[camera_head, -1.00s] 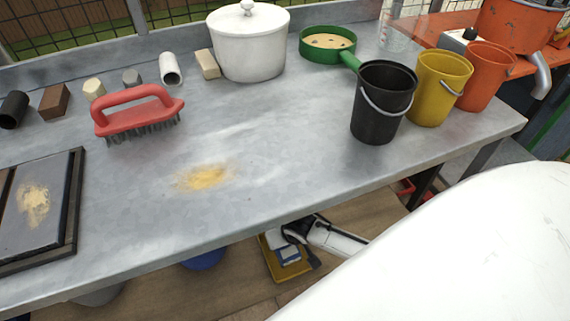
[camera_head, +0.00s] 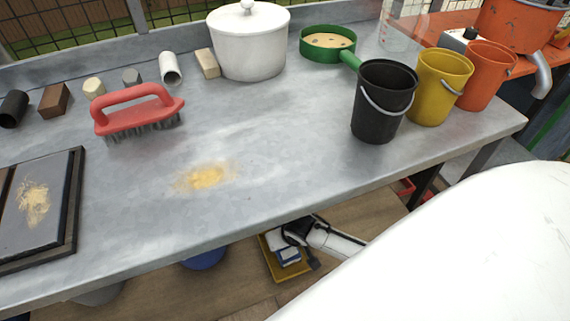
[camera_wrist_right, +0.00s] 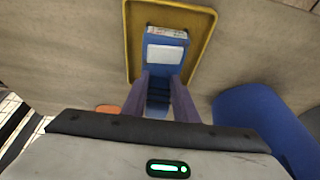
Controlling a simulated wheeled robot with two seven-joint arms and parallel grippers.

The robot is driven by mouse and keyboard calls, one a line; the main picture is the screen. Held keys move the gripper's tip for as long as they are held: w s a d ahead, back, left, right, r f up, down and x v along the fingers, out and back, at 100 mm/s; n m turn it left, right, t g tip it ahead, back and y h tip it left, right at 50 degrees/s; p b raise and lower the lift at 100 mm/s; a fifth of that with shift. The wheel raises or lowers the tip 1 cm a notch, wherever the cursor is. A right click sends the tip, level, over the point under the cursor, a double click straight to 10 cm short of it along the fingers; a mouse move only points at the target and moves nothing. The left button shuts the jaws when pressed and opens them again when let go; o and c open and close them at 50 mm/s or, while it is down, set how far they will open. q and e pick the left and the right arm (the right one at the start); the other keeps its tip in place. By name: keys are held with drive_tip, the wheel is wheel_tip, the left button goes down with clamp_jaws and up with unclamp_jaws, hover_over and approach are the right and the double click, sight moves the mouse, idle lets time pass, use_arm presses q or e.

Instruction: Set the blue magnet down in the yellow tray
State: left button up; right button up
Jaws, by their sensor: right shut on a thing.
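The yellow tray (camera_head: 291,273) lies low beneath the workbench in the head view. Its rim (camera_wrist_right: 129,42) frames the upper middle of the right wrist view. My right gripper (camera_wrist_right: 160,82) is shut on the blue magnet (camera_wrist_right: 158,70), a blue block with a pale label face. The magnet appears over the tray's inside; I cannot tell whether it touches the bottom. In the head view the blue and white magnet (camera_head: 288,254) shows beside my dark right gripper, which partly covers the tray. My left gripper is not in view.
The grey workbench (camera_head: 270,140) overhangs the tray area. A blue rounded object (camera_wrist_right: 262,125) stands right of the gripper in the wrist view. On the bench are a red brush (camera_head: 137,112), a white pot (camera_head: 248,45) and a black bucket (camera_head: 383,100).

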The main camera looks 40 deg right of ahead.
idle(0.3)
drive_tip(key=o, duration=1)
drive_tip(key=shift+o, duration=0.2)
drive_tip(key=shift+f, duration=0.1)
use_arm(q)
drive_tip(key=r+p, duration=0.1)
drive_tip(key=p, duration=0.3)
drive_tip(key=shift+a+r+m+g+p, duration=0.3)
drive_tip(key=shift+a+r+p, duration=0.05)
use_arm(e)
drive_tip(key=d+v, duration=0.1)
drive_tip(key=v, duration=0.9)
drive_tip(key=shift+a, duration=0.5)
drive_tip(key=shift+s, duration=0.1)
